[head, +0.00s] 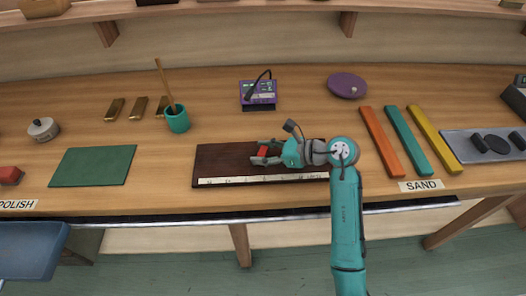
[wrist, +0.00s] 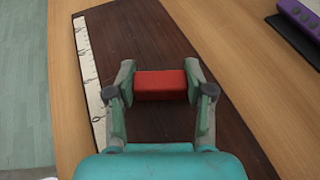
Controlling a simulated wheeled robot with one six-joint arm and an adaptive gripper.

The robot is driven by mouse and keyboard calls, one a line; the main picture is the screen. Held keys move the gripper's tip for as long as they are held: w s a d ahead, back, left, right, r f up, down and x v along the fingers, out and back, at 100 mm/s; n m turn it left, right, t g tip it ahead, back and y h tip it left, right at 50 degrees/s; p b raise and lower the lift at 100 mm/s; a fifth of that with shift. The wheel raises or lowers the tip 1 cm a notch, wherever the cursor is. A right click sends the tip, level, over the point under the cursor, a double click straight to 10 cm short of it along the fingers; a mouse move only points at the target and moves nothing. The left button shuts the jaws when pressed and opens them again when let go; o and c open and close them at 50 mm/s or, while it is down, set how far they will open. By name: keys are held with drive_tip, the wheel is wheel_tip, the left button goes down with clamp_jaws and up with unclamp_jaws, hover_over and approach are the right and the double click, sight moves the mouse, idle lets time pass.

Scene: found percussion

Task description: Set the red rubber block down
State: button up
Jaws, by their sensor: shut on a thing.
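The red rubber block (wrist: 161,86) is between the two fingers of my gripper (wrist: 161,88) in the wrist view, with a finger against each end. In the head view the red block (head: 263,151) shows at the tip of my gripper (head: 265,154), over the dark brown board (head: 222,159). The board also fills the middle of the wrist view (wrist: 130,40). I cannot tell whether the block touches the board or is held just above it.
A white ruler strip (head: 240,181) runs along the board's front edge. Orange (head: 381,141), teal and yellow bars lie to the right. A purple device (head: 258,94) stands behind the board.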

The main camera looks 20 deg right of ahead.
drive_tip(key=o, duration=1.1)
drive_tip(key=shift+f, duration=0.1)
drive_tip(key=shift+r, duration=0.2)
drive_tip(key=v, duration=1.2)
